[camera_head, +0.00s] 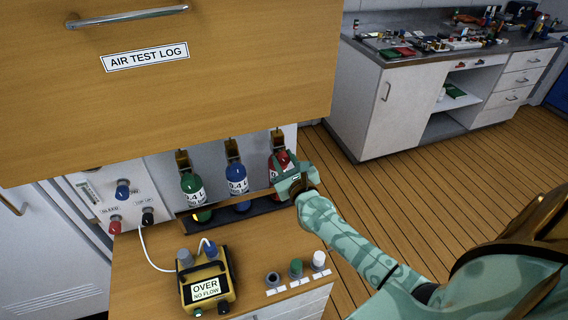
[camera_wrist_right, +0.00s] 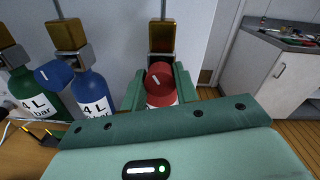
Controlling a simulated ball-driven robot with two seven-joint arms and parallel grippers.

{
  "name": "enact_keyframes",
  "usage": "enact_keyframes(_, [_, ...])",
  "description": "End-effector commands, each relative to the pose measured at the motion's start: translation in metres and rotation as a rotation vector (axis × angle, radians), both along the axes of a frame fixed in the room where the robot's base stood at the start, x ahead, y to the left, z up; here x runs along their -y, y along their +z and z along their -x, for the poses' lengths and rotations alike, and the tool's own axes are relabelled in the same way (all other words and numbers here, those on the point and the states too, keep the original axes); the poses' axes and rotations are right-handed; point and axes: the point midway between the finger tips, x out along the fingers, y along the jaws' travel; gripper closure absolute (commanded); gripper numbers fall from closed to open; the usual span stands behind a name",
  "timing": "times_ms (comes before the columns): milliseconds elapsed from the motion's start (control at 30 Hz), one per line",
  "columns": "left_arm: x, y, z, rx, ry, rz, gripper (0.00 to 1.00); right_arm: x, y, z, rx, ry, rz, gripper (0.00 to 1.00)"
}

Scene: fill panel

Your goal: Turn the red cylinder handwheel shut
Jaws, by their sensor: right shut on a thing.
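The red cylinder (camera_head: 281,158) stands at the right end of the rack, partly hidden behind my right gripper (camera_head: 290,176). In the right wrist view its red handwheel (camera_wrist_right: 159,76), with a short white mark on its face, sits between the two green fingers of my right gripper (camera_wrist_right: 159,88). The fingers are shut on the handwheel from left and right. Part of the cylinder's white label shows below the wheel. My left gripper is not in view.
A blue cylinder (camera_head: 236,175) and a green cylinder (camera_head: 191,184) stand left of the red one. A yellow meter (camera_head: 222,275) reading "OVER NO FLOW" sits on the wooden counter. A wooden cabinet front (camera_head: 200,95) overhangs the rack. Floor is clear at right.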

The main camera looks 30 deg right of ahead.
Motion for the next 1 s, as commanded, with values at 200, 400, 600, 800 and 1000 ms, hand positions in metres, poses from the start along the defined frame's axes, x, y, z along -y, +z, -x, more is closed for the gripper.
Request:
enact_keyframes(200, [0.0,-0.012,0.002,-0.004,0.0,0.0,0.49,0.0,-0.004,0.001,0.043,0.0,-0.189,0.93])
enact_keyframes(400, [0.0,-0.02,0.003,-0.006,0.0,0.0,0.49,0.0,-0.004,0.001,0.078,-0.001,-0.335,0.93])
enact_keyframes(600, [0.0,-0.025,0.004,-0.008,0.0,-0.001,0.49,0.0,-0.003,0.001,0.102,-0.002,-0.44,0.93])
enact_keyframes(800, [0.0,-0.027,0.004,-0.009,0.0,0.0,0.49,0.0,-0.003,0.001,0.116,-0.001,-0.496,0.93])
enact_keyframes(1000, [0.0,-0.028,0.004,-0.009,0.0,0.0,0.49,0.0,-0.002,0.001,0.12,-0.001,-0.516,0.93])
